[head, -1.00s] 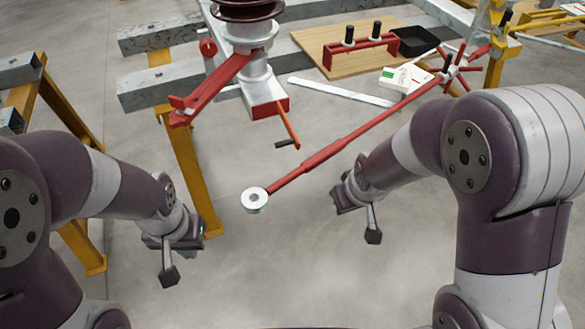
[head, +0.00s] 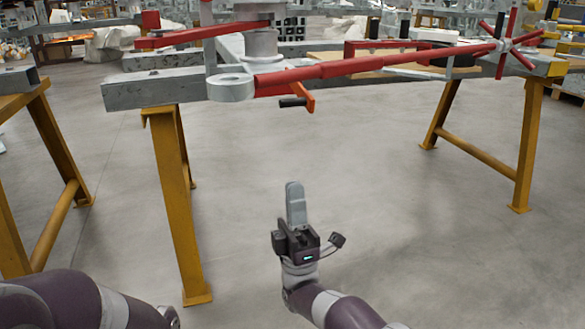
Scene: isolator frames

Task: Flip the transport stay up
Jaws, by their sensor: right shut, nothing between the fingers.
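A long red bar (head: 375,64) with a grey ring end (head: 230,87) runs across the frame to a red spoked hub at the right. A short orange-red lever with a black grip (head: 293,101) hangs below the bar near the ring end. Another red bar (head: 200,34) lies higher at the left. I cannot tell for sure which of these is the transport stay. My right gripper (head: 295,203) points up in the lower middle, its fingers together and empty. It is below the lever and apart from it. My left arm shows at the lower left, its gripper out of view.
Grey steel beams (head: 150,90) rest on yellow trestles (head: 178,200) at left and right (head: 525,145). A wooden board with a red bracket (head: 385,48) lies behind the long bar. The floor (head: 360,160) between the trestles is clear.

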